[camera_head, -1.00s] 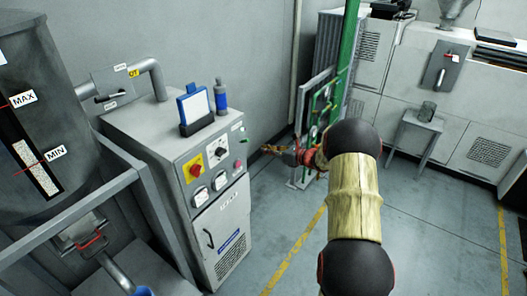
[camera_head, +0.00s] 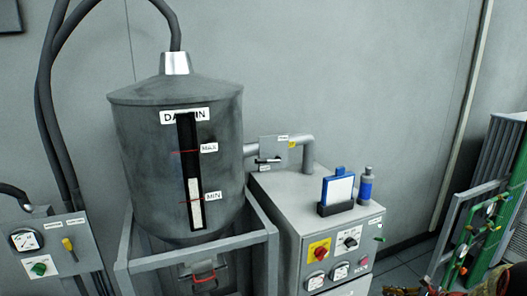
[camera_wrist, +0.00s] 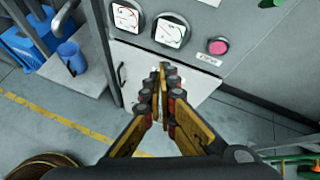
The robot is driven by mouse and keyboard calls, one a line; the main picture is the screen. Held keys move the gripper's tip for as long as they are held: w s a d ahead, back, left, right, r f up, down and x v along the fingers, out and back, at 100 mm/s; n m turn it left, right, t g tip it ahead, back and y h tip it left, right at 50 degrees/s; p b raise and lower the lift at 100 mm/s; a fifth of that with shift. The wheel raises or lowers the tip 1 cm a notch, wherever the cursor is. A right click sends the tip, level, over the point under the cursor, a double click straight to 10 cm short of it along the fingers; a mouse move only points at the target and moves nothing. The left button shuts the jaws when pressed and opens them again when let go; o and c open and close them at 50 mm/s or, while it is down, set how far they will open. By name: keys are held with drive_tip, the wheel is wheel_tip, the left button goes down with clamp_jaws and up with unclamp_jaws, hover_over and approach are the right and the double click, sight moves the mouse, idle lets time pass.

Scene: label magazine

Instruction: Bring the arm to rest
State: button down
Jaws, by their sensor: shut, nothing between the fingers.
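My gripper (camera_wrist: 164,70) is shut and empty in the wrist view. Its black and yellow fingers meet in front of the grey control cabinet's (camera_wrist: 205,90) front, below two dial gauges (camera_wrist: 170,30). A clear gap to the cabinet cannot be judged. In the head view only a small part of my arm shows at the bottom right edge; most of it is out of frame. The cabinet (camera_head: 290,215) stands left of it, with a red knob on a yellow plate (camera_head: 319,250).
A blue label holder (camera_head: 337,190) and a blue-grey bottle (camera_head: 366,186) stand on the cabinet. A large grey tank (camera_head: 150,150) is left of it. Green-framed equipment (camera_head: 470,240) stands at the right. Blue containers (camera_wrist: 70,56) show at left in the wrist view, beside open floor (camera_wrist: 60,125).

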drive_tip(key=s+a+r+n+g+h+b, duration=0.1)
drive_tip(key=s+a+r+n+h+b, duration=0.1)
drive_tip(key=s+a+r+n, duration=0.3)
drive_tip(key=s+a+r+n+g+h+b, duration=0.1)
drive_tip(key=s+a+r+n+b, duration=0.3)
drive_tip(key=s+a+n, duration=0.8)
drive_tip(key=s+a+r+n+g+h+b, duration=0.1)
drive_tip(key=s+a+r+n+h+b, duration=0.2)
drive_tip(key=s, duration=1.4)
drive_tip(key=a+r+n, duration=0.3)
drive_tip(key=a+n, duration=0.3)
drive_tip(key=shift+s+n+g+h, duration=0.3)
drive_tip(key=shift+s+g, duration=0.1)
